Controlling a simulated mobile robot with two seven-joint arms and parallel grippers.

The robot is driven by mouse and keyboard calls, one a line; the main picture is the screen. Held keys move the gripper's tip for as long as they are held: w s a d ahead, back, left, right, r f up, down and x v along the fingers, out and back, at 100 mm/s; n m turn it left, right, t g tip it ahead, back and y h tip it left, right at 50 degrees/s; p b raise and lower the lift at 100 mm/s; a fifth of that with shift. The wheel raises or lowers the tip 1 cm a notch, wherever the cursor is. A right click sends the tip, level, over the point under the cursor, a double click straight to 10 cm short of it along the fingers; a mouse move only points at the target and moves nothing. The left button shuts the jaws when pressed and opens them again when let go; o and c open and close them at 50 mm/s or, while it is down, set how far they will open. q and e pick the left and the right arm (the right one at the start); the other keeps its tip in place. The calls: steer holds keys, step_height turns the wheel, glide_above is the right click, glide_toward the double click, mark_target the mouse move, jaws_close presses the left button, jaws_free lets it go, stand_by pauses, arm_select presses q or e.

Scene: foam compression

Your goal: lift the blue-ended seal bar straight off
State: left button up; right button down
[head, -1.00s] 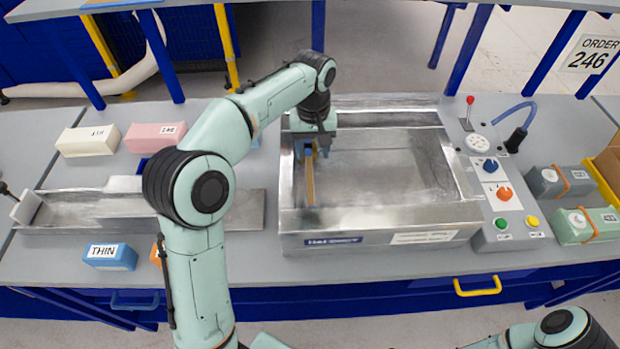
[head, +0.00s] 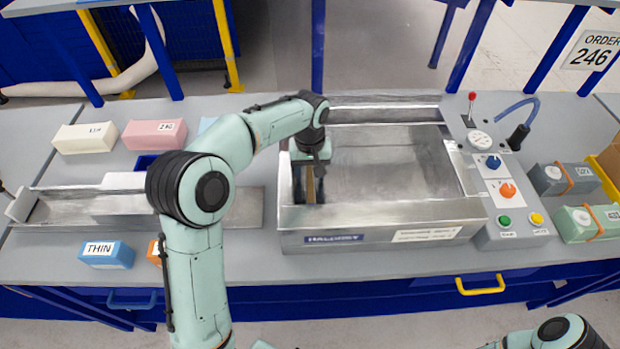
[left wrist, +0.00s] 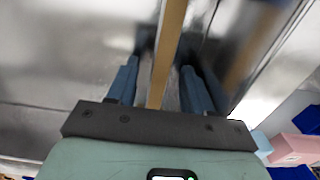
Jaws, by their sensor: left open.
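The seal bar (head: 310,188) shows as a thin tan strip at the left inside the metal chamber (head: 385,236). Its blue end cannot be made out; my gripper covers the far part of the bar. My left gripper (head: 318,168) is over the bar, pointing down into the chamber. In the left wrist view the tan bar (left wrist: 168,45) runs between the two blue-grey fingers of my left gripper (left wrist: 161,72). The fingers are apart, with a gap showing on each side of the bar. My right gripper is out of view.
The chamber's raised metal walls surround the bar. A control panel (head: 508,215) with knobs and buttons stands at its right. A metal tray (head: 100,208), pink block (head: 155,134), cream block (head: 85,138) and blue THIN block (head: 106,254) lie left. Bare table shows in front.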

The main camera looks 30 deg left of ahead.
arm_select(q)
jaws_close()
steer(key=shift+r, duration=0.2)
